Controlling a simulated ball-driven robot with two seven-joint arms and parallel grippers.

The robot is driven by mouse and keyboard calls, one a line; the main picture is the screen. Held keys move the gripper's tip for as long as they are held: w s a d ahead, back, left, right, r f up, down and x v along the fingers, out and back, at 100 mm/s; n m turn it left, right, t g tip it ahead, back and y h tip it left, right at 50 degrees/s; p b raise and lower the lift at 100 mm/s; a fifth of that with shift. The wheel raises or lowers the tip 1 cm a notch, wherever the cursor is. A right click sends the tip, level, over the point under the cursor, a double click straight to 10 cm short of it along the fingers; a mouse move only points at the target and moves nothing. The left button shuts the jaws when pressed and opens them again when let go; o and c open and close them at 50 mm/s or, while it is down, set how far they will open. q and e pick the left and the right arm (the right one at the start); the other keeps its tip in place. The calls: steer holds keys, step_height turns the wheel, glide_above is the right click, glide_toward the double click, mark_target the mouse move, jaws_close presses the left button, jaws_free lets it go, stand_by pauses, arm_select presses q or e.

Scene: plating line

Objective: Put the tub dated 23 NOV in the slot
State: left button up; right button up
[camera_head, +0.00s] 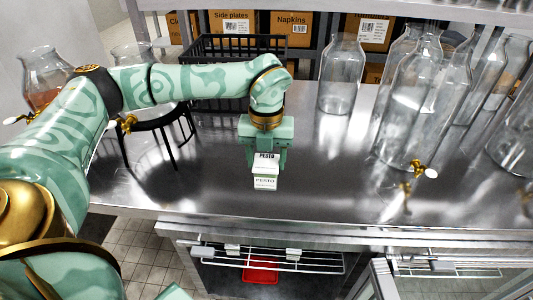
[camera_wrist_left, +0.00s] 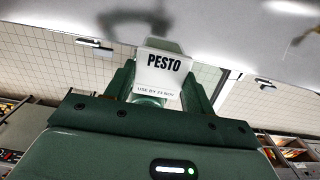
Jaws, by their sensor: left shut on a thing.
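My left gripper (camera_head: 266,150) hangs over the steel counter near its front edge, pointing down. It is shut on a white tub (camera_head: 265,168) marked PESTO. In the left wrist view the tub (camera_wrist_left: 163,68) sits between the two green fingers, and the small print under PESTO reads USE BY 23 NOV. In the head view PESTO shows twice, one above the other; I cannot tell whether the lower one is another face of the tub or a reflection. I cannot make out the slot. My right gripper is not in view.
Below the counter's front edge is an open compartment with a wire rack (camera_head: 290,262) and a red item (camera_head: 261,272). Several glass bottles (camera_head: 342,75) crowd the counter's right. A black wire basket (camera_head: 215,60) stands behind the arm. The counter (camera_head: 320,190) is clear right of the tub.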

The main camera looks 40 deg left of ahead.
mark_target(271, 176)
arm_select(q)
steer(key=s+d+m, duration=0.1)
steer(key=m, duration=0.6)
steer(key=s+d+r+m, duration=0.1)
steer(key=s+d+m, duration=0.1)
steer(key=m, duration=0.6)
steer(key=s+d+r+m, duration=0.1)
steer(key=s+m, duration=0.1)
steer(key=m, duration=0.6)
steer(key=shift+d+r, duration=0.15)
steer(key=shift+r, duration=0.1)
steer(key=s+d+f+m, duration=0.1)
steer(key=d+m, duration=0.1)
steer(key=m, duration=0.7)
steer(key=s+d+f+m, duration=0.2)
steer(key=d+m, duration=0.1)
steer(key=m, duration=0.7)
steer(key=shift+s, duration=0.25)
steer(key=shift+d, duration=0.1)
